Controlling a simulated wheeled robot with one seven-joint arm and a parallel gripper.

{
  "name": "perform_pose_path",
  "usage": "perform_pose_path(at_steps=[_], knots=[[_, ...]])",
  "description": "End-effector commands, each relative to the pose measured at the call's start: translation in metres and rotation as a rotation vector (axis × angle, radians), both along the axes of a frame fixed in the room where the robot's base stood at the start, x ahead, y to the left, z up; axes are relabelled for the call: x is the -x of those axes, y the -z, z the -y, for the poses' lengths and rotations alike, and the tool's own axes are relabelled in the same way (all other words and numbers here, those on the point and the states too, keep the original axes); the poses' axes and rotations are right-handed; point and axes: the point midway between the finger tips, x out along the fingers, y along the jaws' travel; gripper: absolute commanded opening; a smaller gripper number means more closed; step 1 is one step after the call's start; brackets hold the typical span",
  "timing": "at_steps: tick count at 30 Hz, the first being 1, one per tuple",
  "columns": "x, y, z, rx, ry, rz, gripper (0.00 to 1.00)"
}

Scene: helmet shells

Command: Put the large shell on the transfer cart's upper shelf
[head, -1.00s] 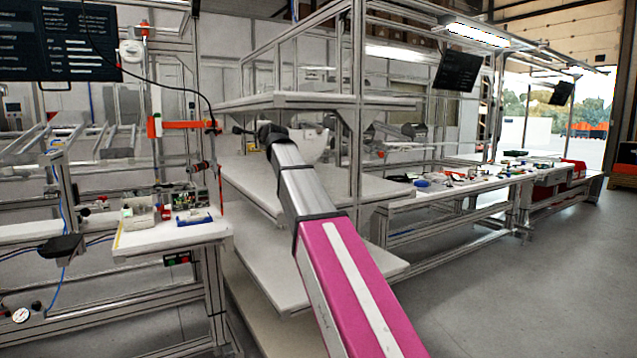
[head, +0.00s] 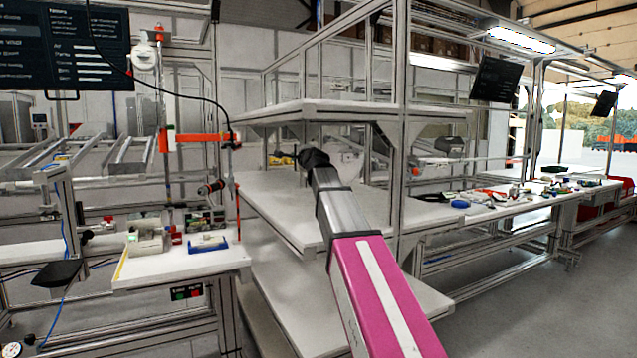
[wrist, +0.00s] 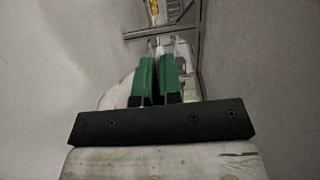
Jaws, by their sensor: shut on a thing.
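The white large shell (head: 349,164) shows partly in the head view, just right of my arm's far end, between the upper and middle boards of a shelved frame. In the wrist view its pale surface (wrist: 118,94) shows around my gripper's green fingers (wrist: 158,80), which are close together and shut on it. In the head view my arm hides the fingers. White boards on an aluminium frame, with an upper board (head: 325,107) and a middle board (head: 275,205), stand ahead. I cannot tell whether this is the transfer cart.
A frame post (head: 399,130) stands just right of my arm. A workbench (head: 185,262) with small parts stands at left, with a red bracket (head: 195,139) above. A long bench (head: 470,212) with tools runs right. Grey floor (head: 530,310) is open at right front.

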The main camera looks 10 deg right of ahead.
Motion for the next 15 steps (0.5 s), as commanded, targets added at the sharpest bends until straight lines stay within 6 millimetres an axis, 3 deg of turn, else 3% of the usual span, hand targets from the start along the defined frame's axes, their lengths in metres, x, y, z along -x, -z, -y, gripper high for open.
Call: perform_pose_path(at_steps=[6,15], knots=[[0.006,0.025,0.041,0.001,0.003,0.000,0.00],[0.007,0.038,0.059,0.003,0.000,0.002,0.00]])
